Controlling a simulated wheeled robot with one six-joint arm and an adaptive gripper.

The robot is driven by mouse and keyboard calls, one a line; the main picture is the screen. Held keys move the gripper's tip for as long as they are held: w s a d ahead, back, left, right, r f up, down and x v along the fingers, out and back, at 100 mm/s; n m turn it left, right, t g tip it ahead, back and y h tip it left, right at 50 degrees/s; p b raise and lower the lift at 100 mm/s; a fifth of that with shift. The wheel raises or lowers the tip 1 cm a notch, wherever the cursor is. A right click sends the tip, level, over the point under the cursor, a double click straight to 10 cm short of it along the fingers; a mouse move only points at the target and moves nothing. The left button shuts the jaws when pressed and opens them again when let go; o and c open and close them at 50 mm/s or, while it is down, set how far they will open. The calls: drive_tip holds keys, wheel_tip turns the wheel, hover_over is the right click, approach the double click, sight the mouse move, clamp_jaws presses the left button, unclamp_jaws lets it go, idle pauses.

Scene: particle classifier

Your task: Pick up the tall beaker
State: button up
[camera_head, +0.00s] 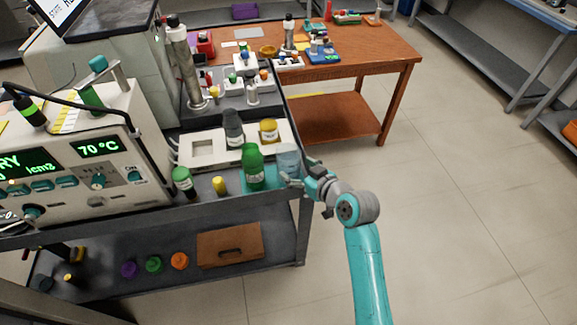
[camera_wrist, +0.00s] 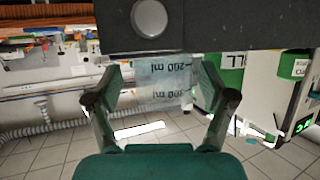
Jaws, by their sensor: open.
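The tall beaker (camera_head: 288,158) is clear, pale blue glass and stands near the right end of the grey cart's upper shelf. In the wrist view the beaker (camera_wrist: 165,82) shows upside down, with 200 ml and 300 ml marks. My gripper (camera_head: 298,177) is at the beaker's right side. In the wrist view my open gripper (camera_wrist: 160,82) has one finger on each side of the glass. I cannot tell whether either finger touches it. The beaker's lower part is partly hidden by my gripper in the head view.
A green bottle (camera_head: 254,168) stands close left of the beaker. A white rack (camera_head: 205,150) holds a dark bottle (camera_head: 233,130) and a yellow jar (camera_head: 269,131). A small yellow bottle (camera_head: 219,185) stands farther left. Open floor (camera_head: 450,215) lies to the right of the cart.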

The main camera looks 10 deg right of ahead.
drive_tip(key=x, duration=0.5)
drive_tip(key=shift+s+a, duration=0.15)
drive_tip(key=c, duration=1.2)
drive_tip(key=shift+r, duration=0.15)
drive_tip(key=shift+c, duration=0.2)
